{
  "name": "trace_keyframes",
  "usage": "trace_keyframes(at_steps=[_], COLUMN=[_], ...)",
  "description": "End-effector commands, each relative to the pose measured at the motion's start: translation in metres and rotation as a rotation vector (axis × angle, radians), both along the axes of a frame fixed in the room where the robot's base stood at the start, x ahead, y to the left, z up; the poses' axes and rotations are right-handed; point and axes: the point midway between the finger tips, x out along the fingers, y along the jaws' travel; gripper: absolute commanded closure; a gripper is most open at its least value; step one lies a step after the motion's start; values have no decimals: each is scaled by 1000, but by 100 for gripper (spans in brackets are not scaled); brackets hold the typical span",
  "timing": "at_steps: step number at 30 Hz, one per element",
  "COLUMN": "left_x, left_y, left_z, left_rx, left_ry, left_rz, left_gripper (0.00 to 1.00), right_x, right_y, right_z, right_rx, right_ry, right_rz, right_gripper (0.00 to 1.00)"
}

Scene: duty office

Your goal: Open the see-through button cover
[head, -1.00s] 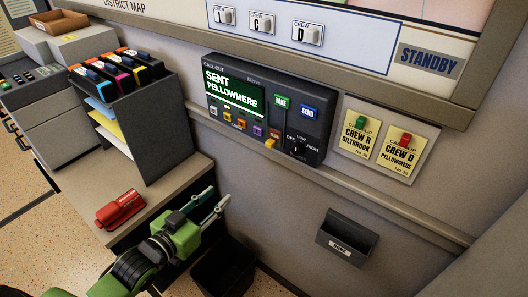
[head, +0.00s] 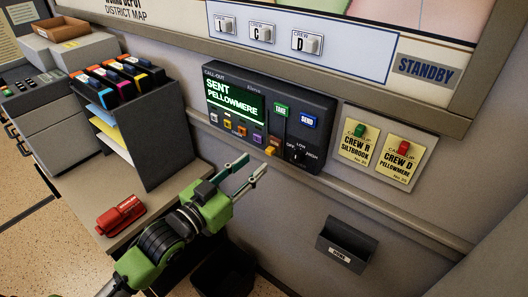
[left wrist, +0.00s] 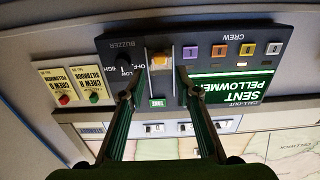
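The dark call-out panel (head: 268,118) is mounted on the wall, its green screen (head: 235,100) reading "SENT PELLOWMERE". It has a green TAKE label (head: 281,109), a blue SEND label (head: 308,121), small coloured crew buttons and a dial (head: 297,155). An orange piece (head: 271,151) sits at the panel's lower edge. My left gripper (head: 256,162) is open and empty, just below the panel. In the left wrist view, the orange piece (left wrist: 160,60) appears between the open fingertips (left wrist: 161,78); contact cannot be told. My right gripper is out of view.
Two yellow crew cards (head: 376,146) hang right of the panel. A wall ledge runs beneath it, with a dark wall pocket (head: 346,244) lower down. A binder rack (head: 150,130) and red stapler (head: 120,215) stand on the desk at left. A dark bin (head: 222,275) is below.

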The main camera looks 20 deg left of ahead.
Motion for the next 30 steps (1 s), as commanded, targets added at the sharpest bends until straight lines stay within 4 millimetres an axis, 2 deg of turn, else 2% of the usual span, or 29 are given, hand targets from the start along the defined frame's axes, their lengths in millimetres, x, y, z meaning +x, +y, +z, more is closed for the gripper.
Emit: trace_keyframes(at_steps=[3,9,15,23,26,27,30], left_x=[20,44,54,55,55,55,54], left_y=[-7,-16,-20,-20,-20,-20,-20], left_z=[3,2,0,0,0,0,0], left_rx=[-1,-1,0,0,0,0,0], left_ry=[-3,-2,0,0,0,0,0], left_rz=[0,1,0,-1,0,-1,-1], left_gripper=[69,69,69,69,95,100,100], right_x=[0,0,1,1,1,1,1], right_y=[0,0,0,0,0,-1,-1], right_z=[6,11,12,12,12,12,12], right_rx=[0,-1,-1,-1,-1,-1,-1], right_ry=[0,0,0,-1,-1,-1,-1], right_rz=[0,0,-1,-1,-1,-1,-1], right_gripper=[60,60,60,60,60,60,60])
